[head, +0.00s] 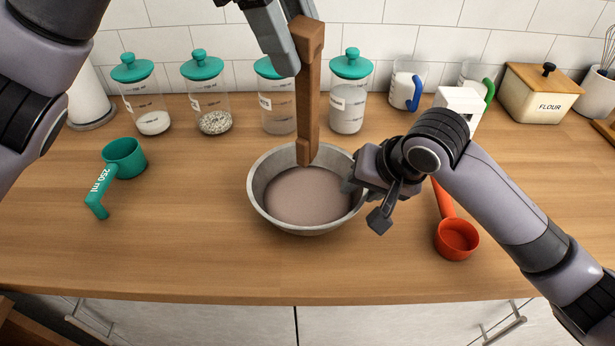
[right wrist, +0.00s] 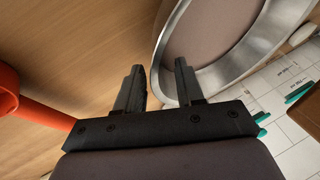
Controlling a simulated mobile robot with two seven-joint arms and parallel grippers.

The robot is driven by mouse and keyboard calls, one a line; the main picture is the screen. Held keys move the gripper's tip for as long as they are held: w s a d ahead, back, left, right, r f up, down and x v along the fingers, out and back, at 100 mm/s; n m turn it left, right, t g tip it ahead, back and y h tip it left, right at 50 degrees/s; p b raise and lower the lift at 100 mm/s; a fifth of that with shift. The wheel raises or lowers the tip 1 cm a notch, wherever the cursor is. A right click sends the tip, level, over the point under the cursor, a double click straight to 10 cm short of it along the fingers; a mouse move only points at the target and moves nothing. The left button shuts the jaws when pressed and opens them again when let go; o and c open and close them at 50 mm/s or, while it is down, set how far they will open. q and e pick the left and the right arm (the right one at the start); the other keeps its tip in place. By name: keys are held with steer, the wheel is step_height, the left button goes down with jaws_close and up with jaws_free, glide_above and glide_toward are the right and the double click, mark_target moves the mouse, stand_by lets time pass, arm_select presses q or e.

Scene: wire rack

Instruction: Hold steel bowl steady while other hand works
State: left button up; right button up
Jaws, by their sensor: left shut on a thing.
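The steel bowl (head: 262,210) stands upright on the counter and holds a flat brownish-grey content. My right gripper (head: 358,178) is at the bowl's right rim. In the right wrist view its two fingers (right wrist: 160,88) are apart, with the bowl's rim (right wrist: 168,88) showing in the gap; I cannot tell whether they touch it. My left gripper (head: 290,42) is above the bowl, shut on a wooden utensil (head: 309,105). The utensil hangs nearly vertical, its lower end over the bowl's far inner side. I cannot tell whether it touches the content.
A teal measuring cup (head: 124,158) lies left of the bowl. A red measuring cup (head: 457,238) lies to the right, near my right arm. Several teal-lidded jars (head: 207,98) line the wall, and a flour box (head: 540,95) stands back right. The front counter is clear.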

steer(key=v, duration=1.1)
steer(key=shift+r, duration=0.25)
steer(key=shift+s+d, duration=0.15)
steer(key=shift+s, duration=0.05)
